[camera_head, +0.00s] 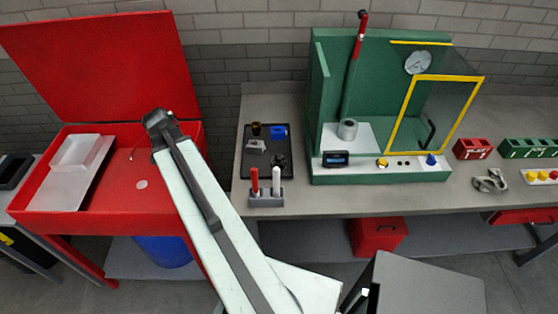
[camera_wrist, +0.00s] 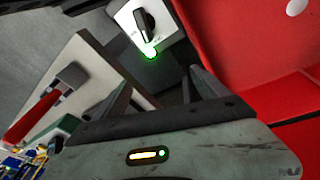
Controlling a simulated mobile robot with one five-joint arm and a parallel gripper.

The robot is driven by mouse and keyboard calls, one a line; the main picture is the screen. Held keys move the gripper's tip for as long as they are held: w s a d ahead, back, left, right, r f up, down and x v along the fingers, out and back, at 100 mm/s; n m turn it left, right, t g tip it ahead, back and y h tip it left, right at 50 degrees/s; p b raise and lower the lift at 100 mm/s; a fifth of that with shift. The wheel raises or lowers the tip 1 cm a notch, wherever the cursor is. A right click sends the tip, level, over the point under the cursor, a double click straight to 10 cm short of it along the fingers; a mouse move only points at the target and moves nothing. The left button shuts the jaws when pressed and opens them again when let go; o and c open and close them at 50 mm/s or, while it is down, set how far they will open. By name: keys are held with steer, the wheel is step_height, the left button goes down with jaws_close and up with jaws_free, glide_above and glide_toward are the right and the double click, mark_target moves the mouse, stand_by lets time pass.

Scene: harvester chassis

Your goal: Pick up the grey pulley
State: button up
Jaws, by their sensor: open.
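A grey cylindrical part (camera_head: 347,129) with a hole in its top stands on the white platform inside the green machine; it looks most like the grey pulley, but I cannot be sure. A smaller grey part (camera_head: 256,146) lies on the black tray and looks more like a bracket. My gripper (camera_head: 157,118) is over the red cabinet at the left, far from both. In the wrist view my gripper (camera_wrist: 160,88) has its two fingers apart with nothing between them. No pulley shows in the wrist view.
The black tray (camera_head: 245,172) also holds blue, brown and black parts. A grey holder (camera_head: 266,200) with red and white handles stands before it. The green machine (camera_head: 330,178) has a yellow-framed door. The wrist view shows a switch box (camera_wrist: 168,20) with a black knob and green light.

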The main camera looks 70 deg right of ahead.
steer(key=s+d+r+m+g, duration=0.1)
steer(key=s+d+m, duration=0.6)
steer(key=s+d, duration=0.55)
steer(key=m+g, duration=0.1)
steer(key=m, duration=0.4)
glide_above(278, 157)
steer(key=w+a, duration=0.1)
steer(key=w, duration=0.1)
steer(key=shift+w+a+r, duration=0.1)
steer(key=shift+w+r, duration=0.1)
steer(key=shift+r, duration=0.2)
steer(key=b+x, duration=0.2)
steer(key=shift+f, duration=0.35)
steer(key=b+x, duration=0.5)
steer(key=shift+s+f, duration=0.15)
steer(key=shift+r, duration=0.2)
jaws_close()
